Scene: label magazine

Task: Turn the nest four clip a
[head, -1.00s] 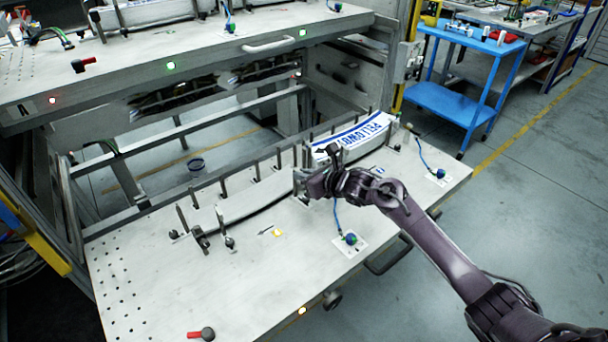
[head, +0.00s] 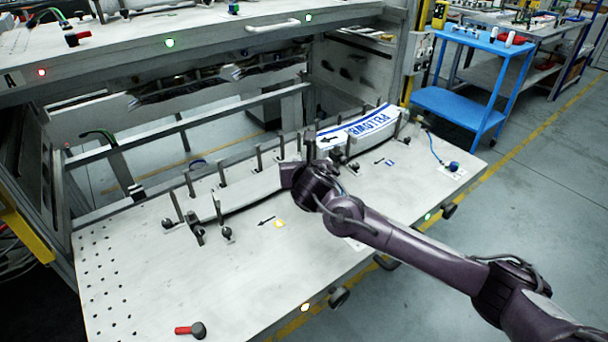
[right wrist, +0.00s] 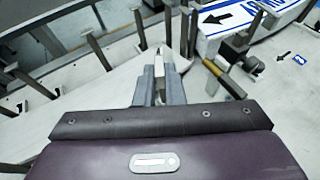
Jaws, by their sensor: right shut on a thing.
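My right gripper (head: 296,172) is low over the pull-out shelf's row of posts, just left of the white and blue label stack (head: 368,126). In the right wrist view its fingers (right wrist: 160,84) are shut on a small, pale upright piece, seemingly a clip (right wrist: 160,62); little of it shows between them. Another clip (right wrist: 236,56) with a brownish lever stands to the right, beside the label stack (right wrist: 235,14). In the head view, dark clip parts (head: 197,232) stand further left at the empty curved strip. My left gripper is not in view.
The white pull-out shelf (head: 150,270) has a perforated left end and a red-handled knob (head: 190,330) at its front. Several upright posts (head: 222,172) line the strip. The upper shelf (head: 200,55) overhangs behind. A blue cart (head: 465,105) stands at the right.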

